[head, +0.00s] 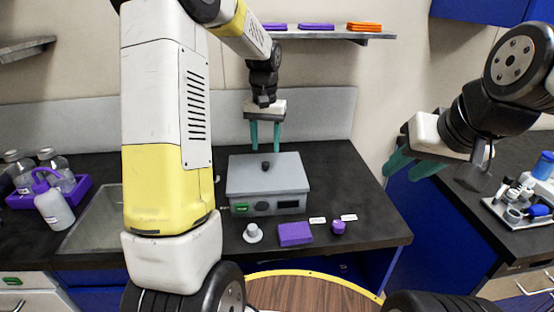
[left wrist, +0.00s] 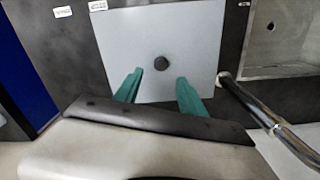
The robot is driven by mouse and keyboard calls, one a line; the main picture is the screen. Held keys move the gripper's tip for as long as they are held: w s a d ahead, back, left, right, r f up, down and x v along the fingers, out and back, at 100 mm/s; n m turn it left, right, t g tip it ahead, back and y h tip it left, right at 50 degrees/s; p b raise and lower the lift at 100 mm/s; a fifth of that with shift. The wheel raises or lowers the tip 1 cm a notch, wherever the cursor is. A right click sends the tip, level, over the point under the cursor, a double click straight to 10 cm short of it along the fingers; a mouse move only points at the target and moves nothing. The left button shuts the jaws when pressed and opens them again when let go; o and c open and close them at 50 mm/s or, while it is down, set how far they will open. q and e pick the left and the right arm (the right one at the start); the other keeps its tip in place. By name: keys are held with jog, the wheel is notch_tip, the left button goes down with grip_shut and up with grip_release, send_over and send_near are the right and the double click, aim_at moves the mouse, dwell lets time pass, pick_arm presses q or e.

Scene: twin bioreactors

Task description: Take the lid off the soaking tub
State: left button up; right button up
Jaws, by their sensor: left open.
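The soaking tub (head: 267,203) is a grey box on the dark counter, with a green button and a dark panel on its front. Its flat grey lid (head: 240,173) is on it, with a small black knob (head: 265,166) at the middle. The lid (left wrist: 190,30) and knob (left wrist: 162,63) also show in the left wrist view. My left gripper (head: 266,148) points down above the lid, open and empty, its teal fingertips (left wrist: 159,82) apart and short of the knob. My right gripper (head: 405,171) is off to the right, its teal fingers apart and empty.
A white stopper-like piece (head: 253,233), a purple block (head: 295,234) and a purple cap (head: 338,228) lie before the tub. A sink (head: 95,222) and a wash bottle (head: 53,208) are at left. A metal tap (left wrist: 265,115) stands beside the tub. A shelf (head: 335,36) hangs above.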

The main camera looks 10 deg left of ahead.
aim_at(266, 162)
pick_arm(q)
jog(key=f, duration=0.6)
jog(key=shift+s, duration=0.35)
jog(key=shift+r, duration=0.1)
grip_shut()
